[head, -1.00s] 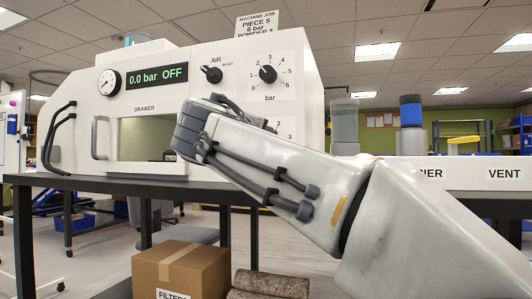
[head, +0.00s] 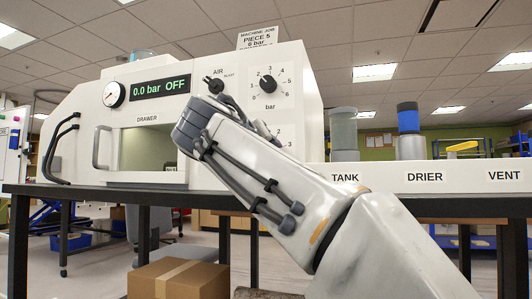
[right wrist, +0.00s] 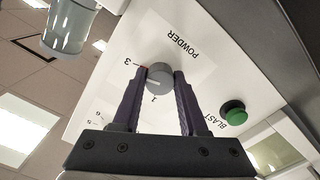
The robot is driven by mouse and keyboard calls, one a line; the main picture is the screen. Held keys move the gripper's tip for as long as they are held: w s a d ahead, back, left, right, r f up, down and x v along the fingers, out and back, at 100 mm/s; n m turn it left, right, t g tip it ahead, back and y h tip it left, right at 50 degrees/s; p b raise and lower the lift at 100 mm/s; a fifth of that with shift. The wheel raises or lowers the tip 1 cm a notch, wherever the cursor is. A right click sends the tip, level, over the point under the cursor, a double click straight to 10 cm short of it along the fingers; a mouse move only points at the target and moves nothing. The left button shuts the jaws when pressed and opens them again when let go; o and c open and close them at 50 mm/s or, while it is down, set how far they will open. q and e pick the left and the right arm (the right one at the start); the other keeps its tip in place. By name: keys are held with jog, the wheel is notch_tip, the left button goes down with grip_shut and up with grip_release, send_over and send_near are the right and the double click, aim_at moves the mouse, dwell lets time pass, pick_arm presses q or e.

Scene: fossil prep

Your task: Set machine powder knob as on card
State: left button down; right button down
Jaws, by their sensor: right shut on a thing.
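The white blasting machine (head: 210,80) fills the left and middle of the head view. Its job card (head: 258,39) stands on top and reads PIECE 5, 6 bar; its lowest line is cut off by the machine's edge. The grey powder knob (right wrist: 160,75) shows in the right wrist view, with a 3 at its left and a 1 below it. My right gripper (right wrist: 165,76) is shut on this knob, one finger on each side. In the head view my right arm hides the knob and the fingers. My left gripper is not in view.
The air knob (head: 213,85) and bar knob (head: 267,83) sit above my right wrist. The display (head: 160,87) reads 0.0 bar OFF. A green BLAST button (right wrist: 232,112) is close beside the right finger. A cardboard box (head: 178,279) stands below the bench.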

jog(key=shift+f, duration=0.1)
dwell(0.4)
jog(key=shift+c, duration=2.2)
grip_release()
jog(key=v, duration=1)
jog(key=shift+s, duration=0.25)
jog(key=shift+a, duration=0.1)
